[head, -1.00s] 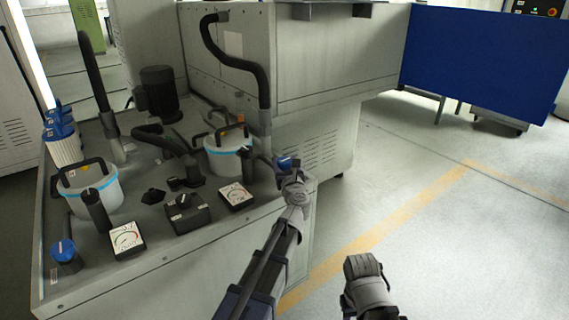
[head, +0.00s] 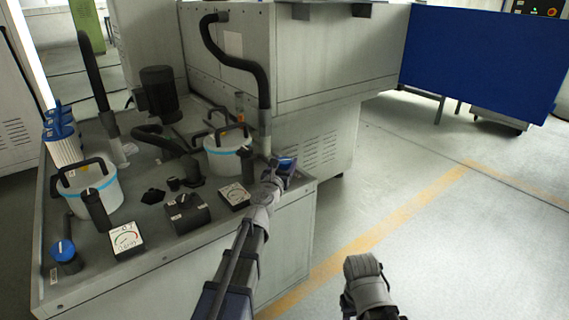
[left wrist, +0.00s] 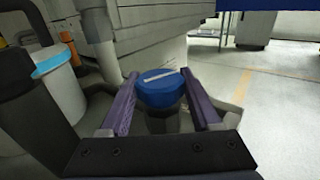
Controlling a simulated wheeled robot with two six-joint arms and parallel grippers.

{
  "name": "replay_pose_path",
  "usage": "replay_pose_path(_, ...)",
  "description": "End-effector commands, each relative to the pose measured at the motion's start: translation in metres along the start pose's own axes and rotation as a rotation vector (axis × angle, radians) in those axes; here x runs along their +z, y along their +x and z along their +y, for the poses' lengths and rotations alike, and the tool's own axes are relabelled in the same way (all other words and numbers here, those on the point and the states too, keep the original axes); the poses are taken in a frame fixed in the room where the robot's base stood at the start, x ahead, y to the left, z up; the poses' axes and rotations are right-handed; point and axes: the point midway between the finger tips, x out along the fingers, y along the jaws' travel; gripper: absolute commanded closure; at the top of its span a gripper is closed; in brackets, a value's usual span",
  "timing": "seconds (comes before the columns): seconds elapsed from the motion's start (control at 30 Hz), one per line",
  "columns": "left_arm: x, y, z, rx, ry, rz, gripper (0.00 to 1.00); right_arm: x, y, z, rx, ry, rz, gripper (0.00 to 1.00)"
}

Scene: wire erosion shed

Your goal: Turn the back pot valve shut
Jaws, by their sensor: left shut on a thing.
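The back pot valve has a round blue knob (head: 288,162) on the right end of the bench, beside the back white pot (head: 226,160) with its blue band. My left gripper (head: 281,170) is shut on this knob. In the left wrist view the knob (left wrist: 163,88) sits between the two purple fingers, over a dark body. A white line on its top runs across from one finger side toward the other, slightly slanted. My right gripper (head: 362,267) hangs over the floor at lower right, apart from the bench; its fingers are not clear.
A second blue knob (head: 63,250) stands at the bench's front left near the front pot (head: 86,188). Two gauges (head: 126,240) (head: 234,195) and a black switch box (head: 187,213) sit along the bench edge. A black hose (head: 262,85) rises behind the back pot. The floor at right is clear.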

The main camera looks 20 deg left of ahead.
Motion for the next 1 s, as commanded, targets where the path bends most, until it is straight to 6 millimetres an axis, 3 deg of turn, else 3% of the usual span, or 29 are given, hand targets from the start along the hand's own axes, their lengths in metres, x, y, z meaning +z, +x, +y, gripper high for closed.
replay_pose_path(0.7,0.0,0.0003,-0.0001,-0.087,0.0,0.0,0.91,0.0,0.0,0.0,0.0,0.0,0.0,0.5)
replay_pose_path(0.73,0.0,0.0003,-0.0001,-0.087,0.0,0.0,0.35,0.0,0.0,0.0,0.0,0.0,0.0,0.5)
replay_pose_path(1.0,0.0,0.0002,-0.0002,-0.086,0.0,0.0,0.06,0.0,0.0,0.0,0.0,0.0,0.0,0.5)
